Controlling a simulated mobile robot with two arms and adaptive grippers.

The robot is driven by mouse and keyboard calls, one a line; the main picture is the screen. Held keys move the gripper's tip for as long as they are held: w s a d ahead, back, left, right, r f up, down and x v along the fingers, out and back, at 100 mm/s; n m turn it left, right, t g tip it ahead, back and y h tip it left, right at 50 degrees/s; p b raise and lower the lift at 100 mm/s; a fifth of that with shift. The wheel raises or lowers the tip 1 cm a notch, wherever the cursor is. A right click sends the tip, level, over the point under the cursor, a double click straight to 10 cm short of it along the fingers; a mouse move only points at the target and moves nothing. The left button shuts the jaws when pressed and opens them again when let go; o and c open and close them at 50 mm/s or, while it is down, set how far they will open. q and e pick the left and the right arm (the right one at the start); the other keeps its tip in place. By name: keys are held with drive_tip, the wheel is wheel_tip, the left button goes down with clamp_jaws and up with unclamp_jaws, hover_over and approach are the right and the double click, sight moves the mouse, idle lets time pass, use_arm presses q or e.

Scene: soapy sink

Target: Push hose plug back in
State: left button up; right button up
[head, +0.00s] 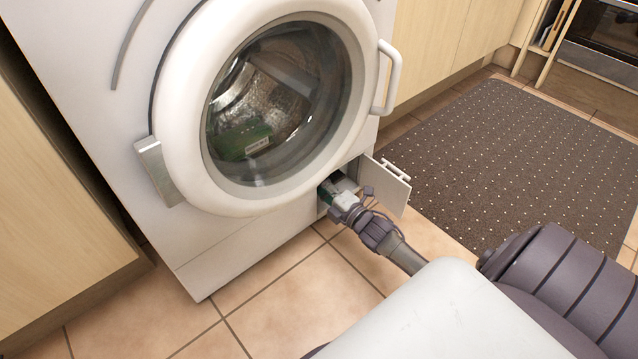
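The white washing machine (225,235) has a small service flap (388,186) at its lower right, swung open to the right. My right gripper (337,193) reaches from the lower right, with its fingertips at the mouth of the opening behind the flap. The gripper hides most of the opening, and I cannot make out the hose plug or the hose. Whether the fingers are open or shut does not show clearly. My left gripper is not in view.
The machine's round door (180,120) is shut, with a green item (243,141) behind its glass. Wooden cabinets (50,210) stand on both sides. A dark dotted mat (520,150) lies at the right. The tiled floor (280,305) in front is clear.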

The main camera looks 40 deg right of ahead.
drive_tip(key=s, duration=1.2)
drive_tip(key=shift+d, duration=0.45)
drive_tip(key=shift+s, duration=0.1)
